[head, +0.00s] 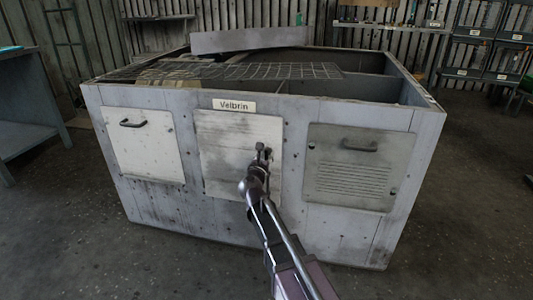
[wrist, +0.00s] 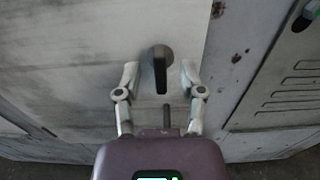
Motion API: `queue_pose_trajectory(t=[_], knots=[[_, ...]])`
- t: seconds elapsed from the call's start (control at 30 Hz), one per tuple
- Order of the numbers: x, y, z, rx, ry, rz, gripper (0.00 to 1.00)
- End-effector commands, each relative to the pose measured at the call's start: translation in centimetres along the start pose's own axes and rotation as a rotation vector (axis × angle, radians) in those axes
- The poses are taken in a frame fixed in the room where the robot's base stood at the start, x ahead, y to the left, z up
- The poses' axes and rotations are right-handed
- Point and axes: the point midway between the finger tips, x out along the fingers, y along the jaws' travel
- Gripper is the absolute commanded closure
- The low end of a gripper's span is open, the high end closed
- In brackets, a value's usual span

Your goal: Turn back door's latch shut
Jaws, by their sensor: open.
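The blower housing (head: 330,237) is a large grey metal box with an open top. A pale door (head: 225,140) sits in the middle of its front, under a "Velbrin" label, and lies flush with the front. The latch (wrist: 160,68) is a dark handle on this door, pointing down in the wrist view. My gripper (wrist: 160,78) is open, with one finger on each side of the latch and a gap on both sides. In the head view my gripper (head: 262,152) is in front of the door's right part and hides most of the latch.
A white panel with a handle (head: 143,145) is at the left, and a grey louvred panel (head: 350,168) is at the right. A wire mesh (head: 240,71) covers part of the open top. A blue-grey bench (head: 35,100) stands at far left. The floor in front is clear.

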Motion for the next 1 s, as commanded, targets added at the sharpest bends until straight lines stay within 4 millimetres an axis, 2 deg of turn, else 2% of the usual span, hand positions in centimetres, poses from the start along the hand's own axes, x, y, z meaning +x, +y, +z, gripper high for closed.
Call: queue_pose_trajectory(t=[0.03,0.2,0.63,0.8,1.0], knots=[[0.8,0.1,0.0,0.000,0.000,-0.001,0.49],[2.0,0.1,0.0,0.000,0.000,0.001,0.49],[2.4,0.0,0.0,0.000,0.000,0.001,0.49],[2.4,0.0,0.0,0.000,0.000,0.001,0.99],[2.4,0.0,0.0,0.000,0.000,0.001,1.00]])
